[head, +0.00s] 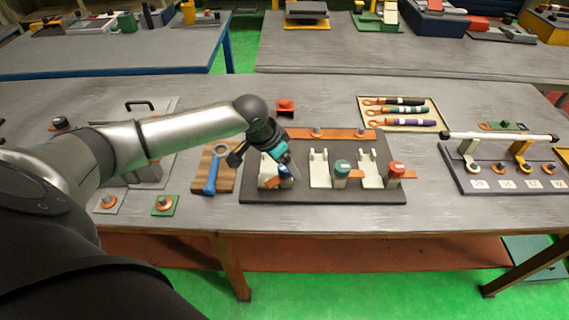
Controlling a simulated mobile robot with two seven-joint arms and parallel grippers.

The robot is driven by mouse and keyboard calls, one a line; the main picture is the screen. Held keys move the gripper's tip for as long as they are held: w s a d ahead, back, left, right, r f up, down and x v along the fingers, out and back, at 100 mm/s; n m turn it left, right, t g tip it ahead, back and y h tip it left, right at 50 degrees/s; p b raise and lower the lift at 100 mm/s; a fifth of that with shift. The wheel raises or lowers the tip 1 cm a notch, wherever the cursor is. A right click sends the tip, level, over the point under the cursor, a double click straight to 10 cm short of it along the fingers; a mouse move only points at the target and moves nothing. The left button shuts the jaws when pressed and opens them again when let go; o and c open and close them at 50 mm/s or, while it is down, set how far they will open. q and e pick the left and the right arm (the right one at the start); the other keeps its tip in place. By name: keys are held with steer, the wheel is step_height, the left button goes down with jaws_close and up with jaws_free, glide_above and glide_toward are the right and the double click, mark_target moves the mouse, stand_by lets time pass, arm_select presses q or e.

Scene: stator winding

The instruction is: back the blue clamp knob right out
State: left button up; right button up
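A dark base plate (330,196) on the workbench carries three pale clamp brackets in a row. The blue clamp knob (284,171) is at the left bracket (264,172), mostly hidden by my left gripper. My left gripper (291,172) reaches down over this knob from the left, its fingers pointing down and right. I cannot tell whether the fingers touch the knob or are closed on it. A teal knob (342,168) is at the middle bracket (319,170); a red knob (397,168) is at the right one (371,170). My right gripper is out of view.
A blue wrench (211,175) lies on a wooden board (223,178) left of the plate. An orange strip (345,134) runs behind the brackets. A tray (371,127) of coloured-handled tools is behind right. A rack with a white bar (500,135) stands farther right.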

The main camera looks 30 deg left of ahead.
arm_select(q)
jaws_close()
stand_by(0.8)
